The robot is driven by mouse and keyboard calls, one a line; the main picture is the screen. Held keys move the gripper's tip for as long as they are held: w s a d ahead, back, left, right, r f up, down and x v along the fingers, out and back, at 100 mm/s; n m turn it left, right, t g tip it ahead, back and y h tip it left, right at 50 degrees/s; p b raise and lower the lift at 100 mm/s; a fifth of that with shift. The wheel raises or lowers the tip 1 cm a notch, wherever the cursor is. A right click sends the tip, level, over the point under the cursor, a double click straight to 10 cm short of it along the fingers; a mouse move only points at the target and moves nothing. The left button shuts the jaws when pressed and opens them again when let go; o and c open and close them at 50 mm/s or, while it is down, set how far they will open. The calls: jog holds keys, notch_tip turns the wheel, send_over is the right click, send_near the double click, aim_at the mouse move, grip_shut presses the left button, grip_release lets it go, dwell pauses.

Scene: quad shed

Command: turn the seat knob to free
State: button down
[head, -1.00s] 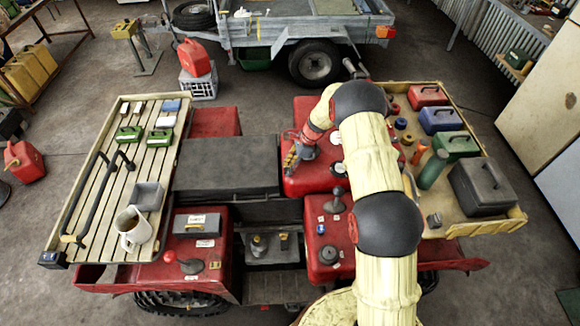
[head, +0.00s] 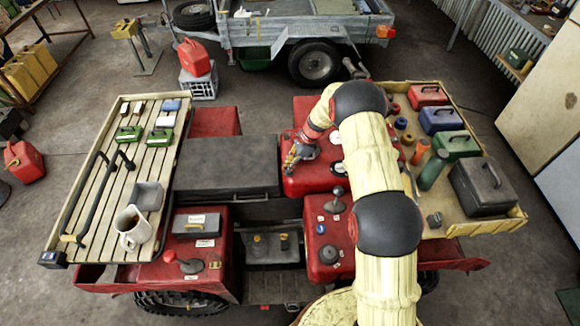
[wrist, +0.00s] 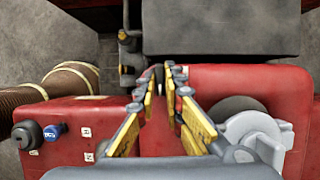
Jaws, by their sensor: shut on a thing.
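My gripper (head: 290,162) is over the red bodywork (head: 312,178), at the right end of the dark seat (head: 228,160). In the wrist view my gripper (wrist: 168,82) has its yellow fingers closed in on a small dark knob (wrist: 158,74) near the edge of the seat (wrist: 220,28). The fingers hide most of this seat knob. Its pointer and any marks beside it cannot be read.
A grey round fitting (wrist: 252,130) stands close right of my fingers in the wrist view. A black knob (wrist: 28,134) and a blue cap (wrist: 54,131) sit at left. The loaded right rack (head: 490,226) lies beyond my arm.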

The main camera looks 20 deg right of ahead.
jog(key=shift+f, duration=0.1)
jog(key=n+b, duration=0.1)
jog(key=n, duration=0.1)
jog(key=n+g+b, duration=0.1)
jog(key=n+b, duration=0.1)
jog(key=shift+w+f+g, duration=0.1)
jog(key=shift+w+g, duration=0.05)
jog(key=shift+g, duration=0.15)
jog(key=n+g+b, duration=0.1)
jog(key=n, duration=0.1)
jog(key=n+b, duration=0.1)
jog(key=n, duration=0.1)
jog(key=shift+w+a+n+g+h, duration=0.1)
jog(key=shift+n+g+h, duration=0.2)
jog(key=shift+g, duration=0.1)
jog(key=n+g+h+b, duration=0.1)
jog(key=n, duration=0.3)
jog(key=shift+a+n+b, duration=0.1)
jog(key=shift+n+b, duration=0.2)
jog(key=shift+b, duration=0.1)
jog(key=shift+w+n+g+h+b, duration=0.15)
jog(key=shift+n+h, duration=0.3)
jog(key=shift+n, duration=0.65)
jog(key=shift+s+n+g+h+b, duration=0.1)
jog(key=shift+n+g+h+b, duration=0.25)
jog(key=shift+n, duration=0.75)
jog(key=c, duration=1.9)
grip_release()
jog(key=shift+r, duration=0.2)
